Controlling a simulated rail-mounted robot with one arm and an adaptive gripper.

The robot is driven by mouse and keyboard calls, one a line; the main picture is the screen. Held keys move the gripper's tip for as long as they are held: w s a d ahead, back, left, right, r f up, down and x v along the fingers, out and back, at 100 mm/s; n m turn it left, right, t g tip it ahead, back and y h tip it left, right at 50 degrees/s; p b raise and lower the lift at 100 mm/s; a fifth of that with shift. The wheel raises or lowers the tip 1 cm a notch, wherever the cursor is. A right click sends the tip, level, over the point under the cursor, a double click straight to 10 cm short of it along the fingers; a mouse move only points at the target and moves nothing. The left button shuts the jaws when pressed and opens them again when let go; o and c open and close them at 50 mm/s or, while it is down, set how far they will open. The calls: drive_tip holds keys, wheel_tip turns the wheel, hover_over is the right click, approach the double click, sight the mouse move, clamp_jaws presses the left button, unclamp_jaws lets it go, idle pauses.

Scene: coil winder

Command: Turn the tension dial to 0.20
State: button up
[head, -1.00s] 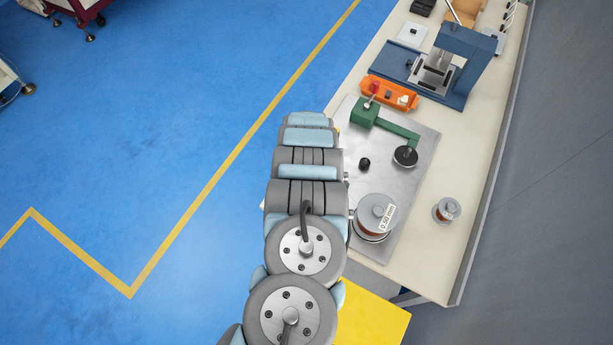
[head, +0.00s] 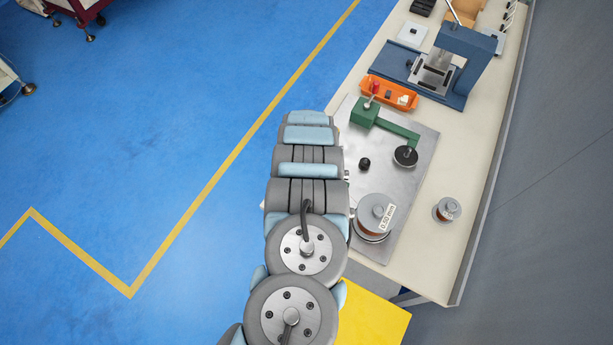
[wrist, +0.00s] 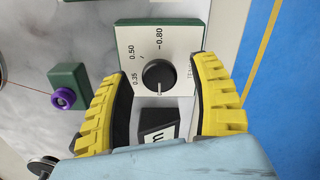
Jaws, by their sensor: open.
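The tension dial (wrist: 158,76) is a round black knob on a pale panel, seen in the wrist view. Printed marks on the panel (wrist: 183,44) read 0.35, 0.50 and 0.80; other print by the right finger is partly covered. In the head view my arm hides the dial and the gripper.
A green block with a purple knob (wrist: 63,98) is left of the gripper. A black block with a white label (wrist: 157,124) shows between the fingers. In the head view, a wire spool (head: 376,214), a green arm (head: 397,129) and an orange tray (head: 390,94) are on the bench.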

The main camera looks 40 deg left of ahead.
drive_tip(key=shift+w+r, duration=0.15)
drive_tip(key=shift+r, duration=1.3)
wheel_tip(320, 180, up, 9)
drive_tip(key=shift+f, duration=0.15)
